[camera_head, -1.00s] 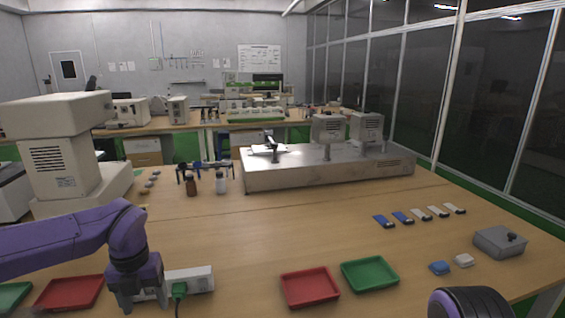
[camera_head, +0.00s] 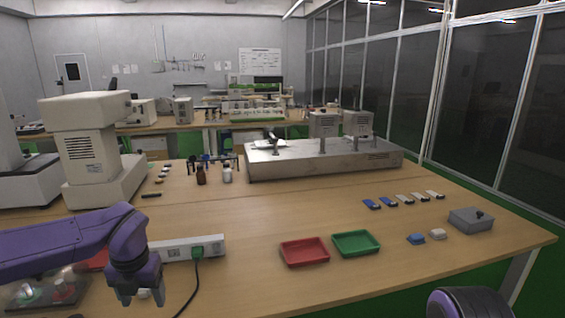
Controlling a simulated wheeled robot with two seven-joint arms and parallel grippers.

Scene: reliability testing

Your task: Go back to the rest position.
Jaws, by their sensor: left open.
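My left gripper (camera_head: 141,297) hangs down at the lower left, at the end of my purple arm. Its fingers are apart, with nothing held between them. A small white object shows between and behind the fingers; I cannot tell what it is. The gripper is left of and in front of the white power strip (camera_head: 214,243), whose left end is partly behind my arm.
A red tray (camera_head: 304,252) and a green tray (camera_head: 356,243) lie on the table (camera_head: 270,215). A clear box (camera_head: 40,290) is beneath my left arm. A cream instrument (camera_head: 86,155) stands at left. Small blue and white parts and a grey box (camera_head: 471,220) are at right.

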